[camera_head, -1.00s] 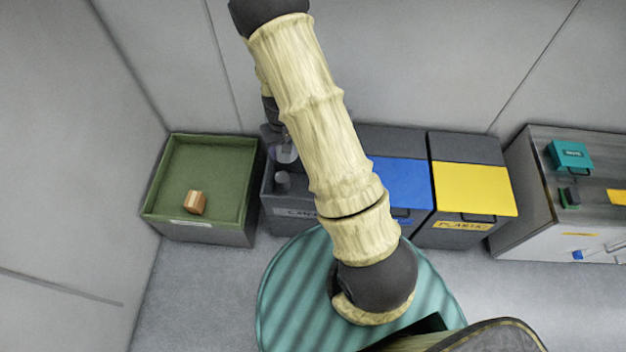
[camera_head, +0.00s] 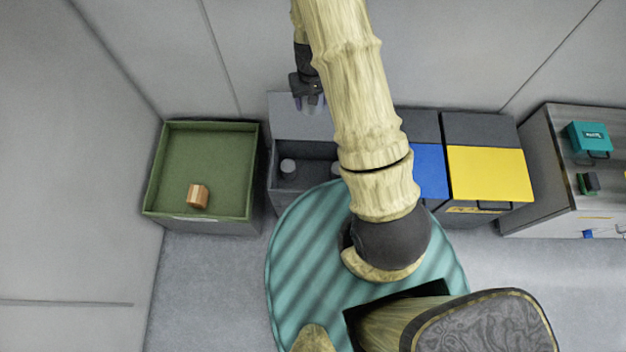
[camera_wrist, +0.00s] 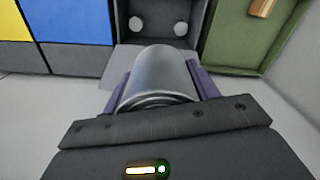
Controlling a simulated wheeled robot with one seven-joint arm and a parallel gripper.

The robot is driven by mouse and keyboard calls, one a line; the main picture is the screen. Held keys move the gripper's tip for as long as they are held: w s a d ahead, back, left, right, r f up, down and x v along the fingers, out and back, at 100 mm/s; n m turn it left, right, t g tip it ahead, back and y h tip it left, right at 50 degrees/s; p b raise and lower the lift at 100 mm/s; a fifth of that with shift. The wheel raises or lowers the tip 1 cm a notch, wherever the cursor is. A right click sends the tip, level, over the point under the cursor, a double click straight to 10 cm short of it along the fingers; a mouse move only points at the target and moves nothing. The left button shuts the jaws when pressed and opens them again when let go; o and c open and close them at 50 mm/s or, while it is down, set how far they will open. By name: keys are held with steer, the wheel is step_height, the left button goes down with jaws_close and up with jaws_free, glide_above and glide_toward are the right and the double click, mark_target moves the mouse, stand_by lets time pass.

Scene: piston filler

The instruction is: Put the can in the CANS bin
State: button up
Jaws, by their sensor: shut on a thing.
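My gripper (camera_head: 310,103) is shut on a grey metal can (camera_wrist: 158,78), which fills the middle of the wrist view between the two purple-grey fingers. In the head view the can is too small to make out clearly. The CANS bin (camera_head: 273,192) is the dark grey bin right of the green bin, open at its front part, with two can-like cylinders (camera_head: 288,167) inside. The gripper is over the grey rear panel (camera_head: 292,125), behind the opening. In the wrist view the bin's open compartment (camera_wrist: 160,12) lies beyond the held can. My arm hides the bin's right part.
A green open bin (camera_head: 213,126) with a small brown block (camera_head: 197,196) stands at left. Blue-lidded (camera_head: 430,172) and yellow-lidded (camera_head: 490,172) bins stand at right. A counter with a teal box (camera_head: 588,138) is farther right. The wall is close behind.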

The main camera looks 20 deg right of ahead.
steer(key=shift+s+d, duration=0.1)
steer(key=shift+s, duration=0.05)
steer(key=shift+f, duration=0.1)
step_height(320, 180, down, 48)
steer(key=m+b, duration=1.2)
steer(key=b, duration=3.4)
steer(key=shift+m+b, duration=0.4)
steer(key=b, duration=0.2)
glide_above(313, 182)
steer(key=shift+f, duration=2.45)
steer(key=shift+f+b, duration=1.5)
steer(key=shift+f, duration=1)
